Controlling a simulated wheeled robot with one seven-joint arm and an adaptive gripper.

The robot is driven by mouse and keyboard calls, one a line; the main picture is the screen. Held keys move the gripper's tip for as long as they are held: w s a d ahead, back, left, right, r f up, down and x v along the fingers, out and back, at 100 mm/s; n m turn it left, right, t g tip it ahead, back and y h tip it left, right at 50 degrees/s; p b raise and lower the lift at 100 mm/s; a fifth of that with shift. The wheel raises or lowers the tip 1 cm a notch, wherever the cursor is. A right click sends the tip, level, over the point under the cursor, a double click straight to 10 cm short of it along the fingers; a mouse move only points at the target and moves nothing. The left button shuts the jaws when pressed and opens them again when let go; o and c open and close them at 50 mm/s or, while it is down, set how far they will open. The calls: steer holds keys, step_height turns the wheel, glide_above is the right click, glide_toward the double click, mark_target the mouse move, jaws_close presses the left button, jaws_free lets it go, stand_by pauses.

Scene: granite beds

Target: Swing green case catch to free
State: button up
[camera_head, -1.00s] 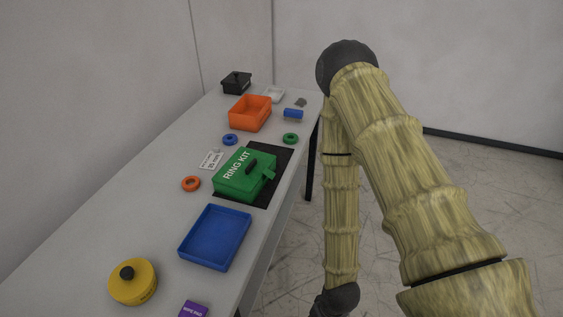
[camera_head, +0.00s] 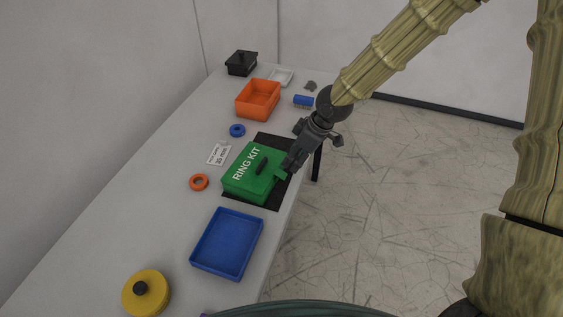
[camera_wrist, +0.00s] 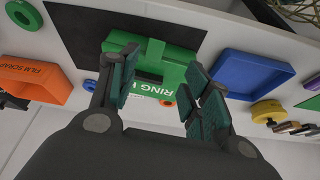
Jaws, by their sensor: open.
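The green case (camera_head: 250,175), lettered "RING KIT", lies closed on a black mat (camera_head: 272,141) on the bench. My gripper (camera_head: 289,168) is right at that side, close to the catch. In the wrist view, my gripper (camera_wrist: 160,90) is open, its two fingers apart with the green case (camera_wrist: 172,57) beyond and between them. I cannot tell whether a finger touches the catch.
An orange bin (camera_head: 258,99), a blue ring (camera_head: 237,130), an orange ring (camera_head: 199,182) and a label card (camera_head: 218,154) lie around the case. A blue tray (camera_head: 227,243) and yellow lidded pot (camera_head: 146,293) stand nearer. A green ring (camera_wrist: 23,13) shows in the wrist view.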

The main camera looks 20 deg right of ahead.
mark_target(281, 174)
steer(key=shift+w+p+x, duration=0.2)
steer(key=shift+p+x, duration=0.5)
steer(key=shift+x, duration=1.8)
steer(key=shift+w+p+x, duration=0.2)
steer(key=shift+p+x, duration=0.5)
steer(key=shift+x, duration=1.8)
steer(key=shift+r, duration=0.1)
steer(key=shift+c, duration=0.4)
steer(key=c, duration=0.9)
